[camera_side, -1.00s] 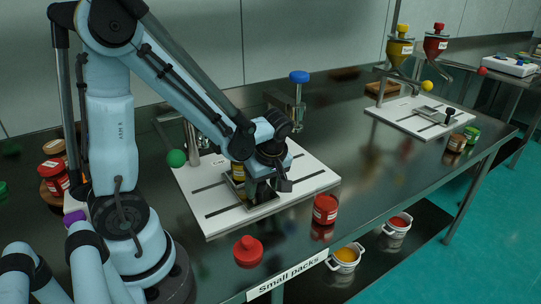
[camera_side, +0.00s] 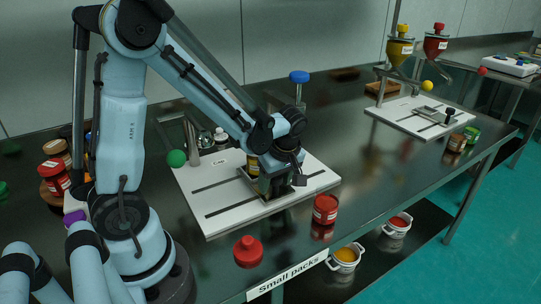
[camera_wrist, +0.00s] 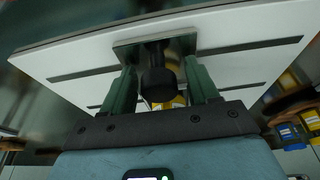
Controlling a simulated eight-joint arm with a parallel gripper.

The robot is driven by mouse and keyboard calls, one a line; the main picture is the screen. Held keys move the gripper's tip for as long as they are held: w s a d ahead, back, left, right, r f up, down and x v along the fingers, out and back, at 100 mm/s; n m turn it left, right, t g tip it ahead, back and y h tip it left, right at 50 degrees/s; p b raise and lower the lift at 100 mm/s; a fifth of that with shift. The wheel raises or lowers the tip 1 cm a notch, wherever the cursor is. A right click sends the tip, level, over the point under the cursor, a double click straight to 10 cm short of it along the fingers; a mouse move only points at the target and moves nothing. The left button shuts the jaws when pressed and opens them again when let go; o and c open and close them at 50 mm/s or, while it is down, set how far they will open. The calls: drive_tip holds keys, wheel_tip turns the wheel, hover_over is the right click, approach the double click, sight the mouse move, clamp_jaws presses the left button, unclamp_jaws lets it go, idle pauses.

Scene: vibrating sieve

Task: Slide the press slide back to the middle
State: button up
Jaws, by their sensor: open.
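The press slide is a metal plate (camera_wrist: 130,51) with a dark round knob (camera_wrist: 158,78), on a white board (camera_side: 215,222) with dark slots. In the side view it stands around the board's middle, mostly hidden by my wrist. A container with a yellow label (camera_side: 253,166) is on it, partly hidden. My gripper (camera_side: 277,190) is low over the board at the slide. In the wrist view my gripper's (camera_wrist: 161,73) two green fingers stand apart, one on each side of the knob. I cannot tell whether either finger touches it.
A post with a blue knob (camera_side: 299,77) rises behind the board. A green ball (camera_side: 176,158) is at its left. A red jar (camera_side: 325,208) and red-capped bottle (camera_side: 248,251) stand near the front edge. A second white board (camera_side: 395,108) stands farther right. The table centre is clear.

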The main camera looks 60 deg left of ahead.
drive_tip(key=shift+o, duration=0.4)
drive_tip(key=o, duration=0.7)
drive_tip(key=shift+r, duration=0.1)
drive_tip(key=shift+v, duration=4.4)
drive_tip(key=s+d+m+t+h, duration=0.1)
drive_tip(key=d+m+t, duration=0.1)
drive_tip(key=m, duration=0.4)
drive_tip(key=s+d+r+m+t+h, duration=0.1)
drive_tip(key=s+d+m+t, duration=0.1)
drive_tip(key=m, duration=0.4)
drive_tip(key=s+d+r+m+t+h, duration=0.1)
drive_tip(key=d+m+t, duration=0.1)
drive_tip(key=m, duration=0.4)
drive_tip(key=shift+s+d+r+t, duration=0.1)
drive_tip(key=shift+s+d+t, duration=0.1)
drive_tip(key=shift+t, duration=0.4)
